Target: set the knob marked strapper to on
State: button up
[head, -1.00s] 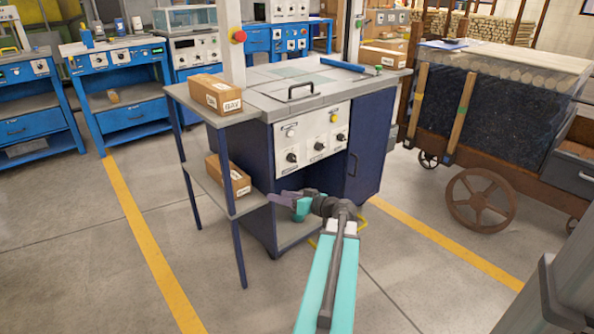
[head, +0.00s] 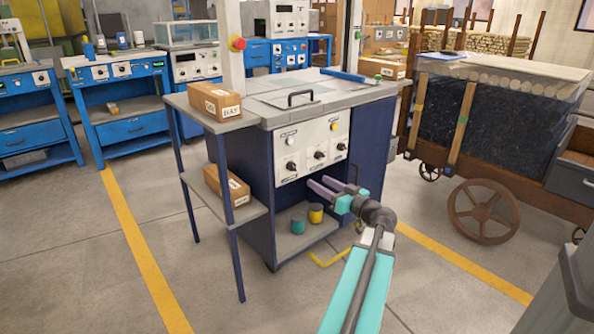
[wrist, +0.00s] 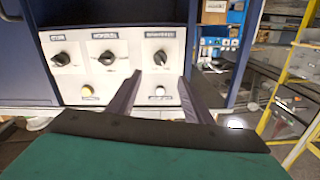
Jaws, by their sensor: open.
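The cabinet's pale control panel (head: 312,146) carries three black knobs in a row below its buttons. These are a left knob (head: 291,167), a middle knob (head: 320,155) and a right knob (head: 341,146). The wrist view shows the panel upside down, with the knobs at its top; the head view's left knob is on the right there (wrist: 160,58). Labels are too blurred to tell which reads strapper. My gripper (head: 317,182) is open and empty, in front of and below the knob row in the head view. Its fingertips (wrist: 160,78) point at the panel, apart from the knobs.
A white button (head: 291,134) and a yellow button (head: 333,127) sit on the panel. Cartons (head: 215,100) lie on the side shelves. A teal tin (head: 298,224) and a yellow tin (head: 316,213) stand in the cabinet's lower bay. A wooden cart (head: 490,130) stands at right.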

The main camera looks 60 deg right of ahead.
aim_at(295, 168)
jog(key=b+x, duration=0.3)
jog(key=x, duration=1)
jog(key=shift+w+d, duration=0.1)
jog(key=shift+w, duration=0.15)
jog(key=shift+f, duration=0.1)
jog(key=c, duration=1.1)
